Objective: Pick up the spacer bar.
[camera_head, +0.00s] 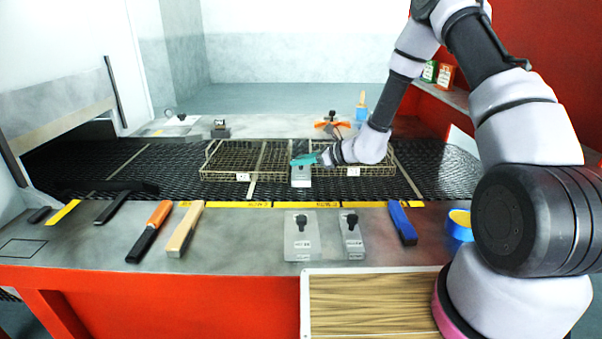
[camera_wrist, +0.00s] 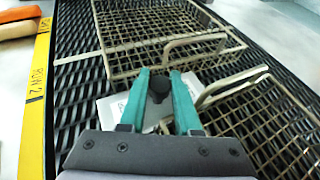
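The spacer bar appears to be the small light grey plate (camera_head: 301,178) with a label, at the near edge of the two baskets. It also shows in the wrist view as a pale plate (camera_wrist: 112,108) under my gripper, with a black knob (camera_wrist: 160,86) on it. My gripper (camera_head: 300,160) has teal fingers, and they stand on both sides of the knob. In the wrist view the knob fills the gap between the fingertips (camera_wrist: 160,78). My gripper hides the knob in the head view. I cannot tell whether the plate is clear of the belt.
Two wire baskets (camera_head: 228,178) stand on the black mesh belt (camera_head: 440,170) close to my gripper; one handle (camera_wrist: 232,86) rises beside the right finger. Two knobbed plates (camera_head: 300,248) (camera_head: 352,243), a wooden bar (camera_head: 185,230) and hand tools lie on the front ledge.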

